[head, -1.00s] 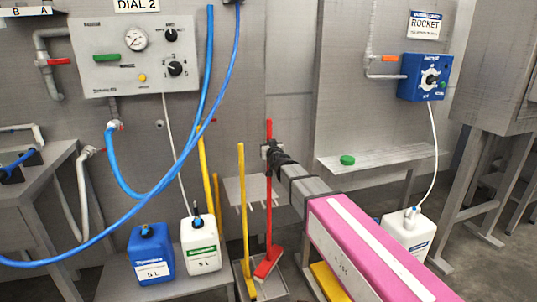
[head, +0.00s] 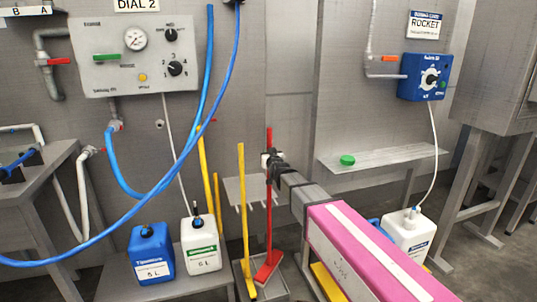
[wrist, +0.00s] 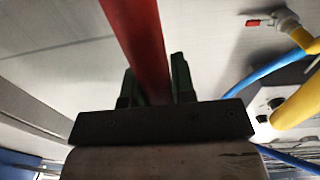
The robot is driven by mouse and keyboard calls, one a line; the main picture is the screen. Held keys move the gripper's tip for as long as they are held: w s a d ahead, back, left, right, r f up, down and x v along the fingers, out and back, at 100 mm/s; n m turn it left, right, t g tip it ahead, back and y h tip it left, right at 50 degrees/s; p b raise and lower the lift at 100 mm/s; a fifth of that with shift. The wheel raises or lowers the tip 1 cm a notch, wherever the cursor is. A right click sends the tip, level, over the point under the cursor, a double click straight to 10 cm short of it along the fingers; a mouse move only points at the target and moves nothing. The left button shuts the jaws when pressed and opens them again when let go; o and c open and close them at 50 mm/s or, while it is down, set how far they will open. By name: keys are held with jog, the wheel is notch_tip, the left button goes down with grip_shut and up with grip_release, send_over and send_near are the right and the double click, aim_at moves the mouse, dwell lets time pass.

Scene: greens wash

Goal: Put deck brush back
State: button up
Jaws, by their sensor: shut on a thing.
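The red deck brush (head: 268,215) stands nearly upright, with its long handle up and its red head (head: 267,267) down at a low grey tray (head: 278,289). Whether the head touches the tray is hard to tell. My gripper (head: 270,160) is shut on the upper part of the red handle. In the wrist view the red handle (wrist: 138,45) runs up between the fingers of my gripper (wrist: 155,88), leaning slightly. A grey bracket with prongs (head: 238,188) is on the wall just left of the handle.
A yellow-handled tool (head: 244,210) stands close left of the red brush. Blue (head: 151,255) and white (head: 200,246) jugs sit on a low shelf at left. A blue hose (head: 160,195) hangs at left. A wall shelf (head: 385,158) holds a green object at right.

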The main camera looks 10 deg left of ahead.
jog(key=shift+f, duration=0.1)
jog(key=o, duration=0.8)
jog(key=shift+c, duration=0.2)
jog(key=v, duration=1.2)
jog(key=d+f+m+g+h, duration=0.2)
jog(key=d+f+g+h, duration=0.4)
jog(key=d+f, duration=1.1)
jog(key=s+d+f+m+g, duration=0.1)
jog(key=s+d+f+g, duration=0.2)
jog(key=s+d, duration=0.2)
jog(key=s+d+f+m+g+h, duration=0.1)
jog(key=s+d+f+g, duration=0.1)
jog(key=s+d, duration=0.3)
jog(key=s+d+f+m+g+h, duration=0.1)
jog(key=s+d+f+g, duration=0.2)
jog(key=d, duration=0.9)
jog(key=shift+s+f+m+g, duration=0.3)
jog(key=shift+s+g, duration=0.6)
